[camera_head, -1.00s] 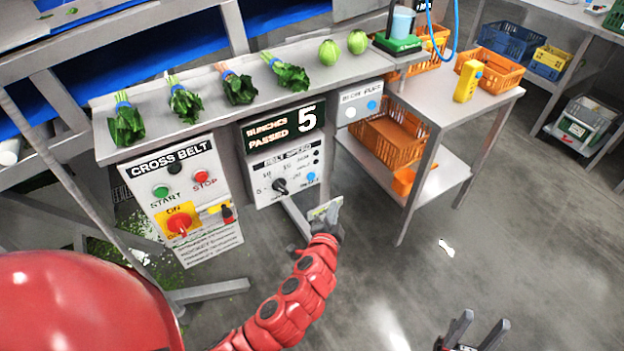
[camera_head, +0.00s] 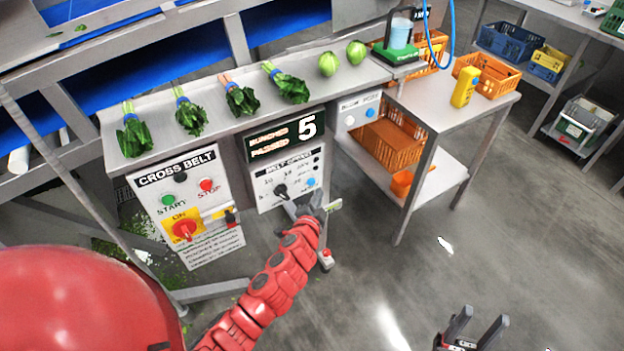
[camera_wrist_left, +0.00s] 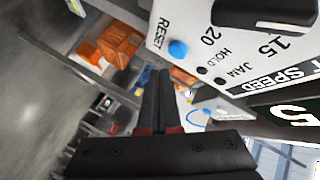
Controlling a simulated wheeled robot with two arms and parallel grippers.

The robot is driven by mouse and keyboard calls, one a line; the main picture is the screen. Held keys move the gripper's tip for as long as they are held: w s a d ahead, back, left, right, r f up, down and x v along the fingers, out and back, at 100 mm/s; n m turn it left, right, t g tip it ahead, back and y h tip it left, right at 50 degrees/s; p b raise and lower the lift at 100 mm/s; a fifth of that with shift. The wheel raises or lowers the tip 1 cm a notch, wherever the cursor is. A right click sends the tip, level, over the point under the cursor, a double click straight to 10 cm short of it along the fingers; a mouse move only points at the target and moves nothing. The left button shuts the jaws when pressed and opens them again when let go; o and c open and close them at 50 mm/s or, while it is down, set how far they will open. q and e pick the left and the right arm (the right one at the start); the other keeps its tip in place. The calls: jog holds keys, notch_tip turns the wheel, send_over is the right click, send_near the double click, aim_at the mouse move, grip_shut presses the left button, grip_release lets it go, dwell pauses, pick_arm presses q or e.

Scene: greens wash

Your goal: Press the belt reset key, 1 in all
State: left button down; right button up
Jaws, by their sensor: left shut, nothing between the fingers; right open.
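The belt speed panel (camera_head: 290,178) is a white plate with a black selector knob. A round blue key (camera_head: 311,182) sits on its right side; in the left wrist view the blue key (camera_wrist_left: 178,49) is beside the word RESET. My left gripper (camera_head: 312,204) is just in front of the panel's lower right part, close below the blue key. In the left wrist view its fingers (camera_wrist_left: 154,90) are shut and empty, with the key to their upper right; no contact shows. My right gripper (camera_head: 478,328) is open and empty, low over the floor.
The cross belt panel (camera_head: 188,205) with start, stop and a red switch is to the left. Greens and two round heads lie on the ledge (camera_head: 222,76) above. A side table (camera_head: 440,103) with orange crates stands right. Another small panel (camera_head: 358,112) also has a blue button.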

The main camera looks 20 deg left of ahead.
pick_arm(q)
jog(key=shift+w+a, duration=0.4)
jog(key=shift+a, duration=0.1)
jog(key=shift+w+a, duration=0.1)
dwell(1.7)
jog(key=shift+w+a, duration=0.15)
jog(key=shift+a, duration=0.05)
jog(key=shift+w+a+p, duration=0.25)
jog(key=shift+a+p, duration=0.05)
jog(key=shift+a, duration=0.1)
dwell(0.8)
dwell(0.3)
jog(key=shift+s+d+b, duration=0.4)
jog(key=shift+s+d, duration=0.1)
jog(key=shift+d, duration=0.2)
